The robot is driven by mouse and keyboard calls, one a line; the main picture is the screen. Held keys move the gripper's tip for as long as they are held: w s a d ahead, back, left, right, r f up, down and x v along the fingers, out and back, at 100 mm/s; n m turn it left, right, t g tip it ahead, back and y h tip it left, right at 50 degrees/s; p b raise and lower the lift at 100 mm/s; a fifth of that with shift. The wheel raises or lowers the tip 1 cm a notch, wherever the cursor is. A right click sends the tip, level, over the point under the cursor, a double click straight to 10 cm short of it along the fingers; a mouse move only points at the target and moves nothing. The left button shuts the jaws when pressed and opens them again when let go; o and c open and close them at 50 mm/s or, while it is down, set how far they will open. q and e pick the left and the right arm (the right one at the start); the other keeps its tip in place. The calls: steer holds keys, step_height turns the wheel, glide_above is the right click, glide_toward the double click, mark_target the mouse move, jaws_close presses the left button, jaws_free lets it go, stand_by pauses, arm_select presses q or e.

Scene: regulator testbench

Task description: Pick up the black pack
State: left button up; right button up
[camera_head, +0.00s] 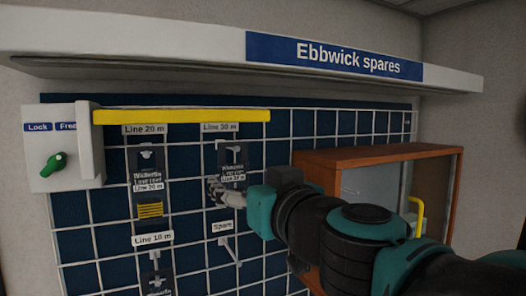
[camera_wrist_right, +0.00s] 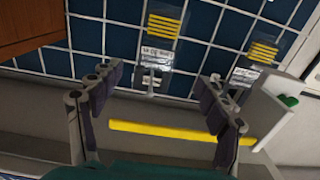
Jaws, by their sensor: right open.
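Several black packs hang on the blue grid wall. One pack (camera_head: 233,156) hangs under the "Line 30 m" label. Another pack (camera_head: 147,164) hangs to its left under "Line 20 m", with yellow stripes lower down. A third (camera_head: 157,284) is under "Line 10 m", cut off by the frame's bottom. My right gripper (camera_head: 222,190) is at the lower part of the "Line 30 m" pack and covers some of it. In the wrist view my right gripper (camera_wrist_right: 159,78) is open, and a striped pack (camera_wrist_right: 162,28) shows between and beyond its fingers. Contact cannot be told. My left gripper is out of view.
A yellow bar (camera_head: 185,116) runs across above the packs. It joins a white box (camera_head: 60,150) with a green knob labelled "Lock" and "Free". An empty hook under "Spare" (camera_head: 223,227) is below. A wooden cabinet (camera_head: 378,156) with a yellow handle stands right. A shelf (camera_head: 150,35) overhangs.

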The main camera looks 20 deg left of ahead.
mark_target(236, 171)
steer(key=shift+w+a+r, duration=0.25)
steer(key=shift+w+r, duration=0.05)
steer(key=shift+r, duration=0.25)
steer(key=x, duration=0.2)
steer(key=p+x, duration=0.1)
steer(key=x, duration=0.1)
steer(key=p+x, duration=0.1)
steer(key=x, duration=0.2)
steer(key=shift+w+d+f, duration=0.2)
steer(key=shift+f, duration=0.1)
steer(key=shift+s+d, duration=0.1)
steer(key=c, duration=1.3)
